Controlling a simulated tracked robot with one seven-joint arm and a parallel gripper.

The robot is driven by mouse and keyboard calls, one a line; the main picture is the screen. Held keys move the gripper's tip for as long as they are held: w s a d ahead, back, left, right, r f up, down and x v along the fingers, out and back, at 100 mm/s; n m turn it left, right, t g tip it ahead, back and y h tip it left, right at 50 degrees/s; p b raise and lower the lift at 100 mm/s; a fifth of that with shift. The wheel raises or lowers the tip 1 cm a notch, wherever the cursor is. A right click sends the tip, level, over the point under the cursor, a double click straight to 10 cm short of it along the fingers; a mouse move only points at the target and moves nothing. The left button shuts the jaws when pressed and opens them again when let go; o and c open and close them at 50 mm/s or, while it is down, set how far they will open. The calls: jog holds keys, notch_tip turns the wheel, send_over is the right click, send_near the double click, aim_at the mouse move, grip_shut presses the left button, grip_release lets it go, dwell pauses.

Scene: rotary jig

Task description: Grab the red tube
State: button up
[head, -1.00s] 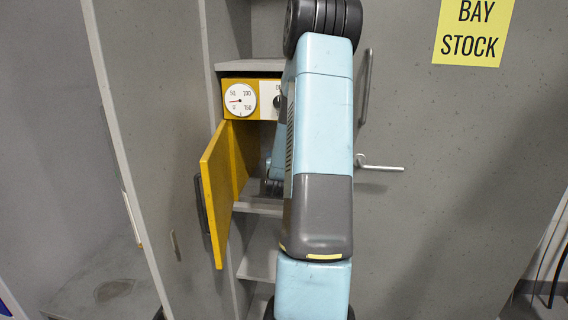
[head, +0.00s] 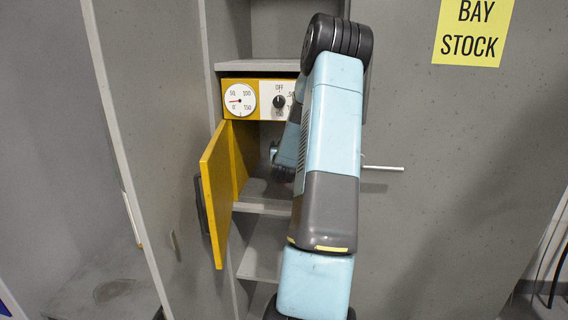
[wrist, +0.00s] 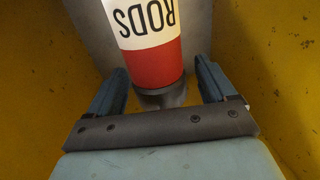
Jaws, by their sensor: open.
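The red tube (wrist: 155,66) shows in the wrist view, red at its near end with a white label reading "RODS" upside down. It lies between the two fingers of my gripper (wrist: 160,72), which is open. A gap shows on the right of the tube; on the left the finger is close, and I cannot tell whether it touches. In the head view my arm reaches into the compartment behind the open yellow door (head: 217,190), and the tube cannot be made out there.
Yellow walls stand close on both sides in the wrist view. Above the compartment is a yellow panel with a gauge (head: 240,101) and a black knob (head: 279,101). A grey shelf (head: 262,207) lies below. A metal handle rod (head: 384,168) sticks out right of my arm.

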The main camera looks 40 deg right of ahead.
grip_shut()
dwell(0.8)
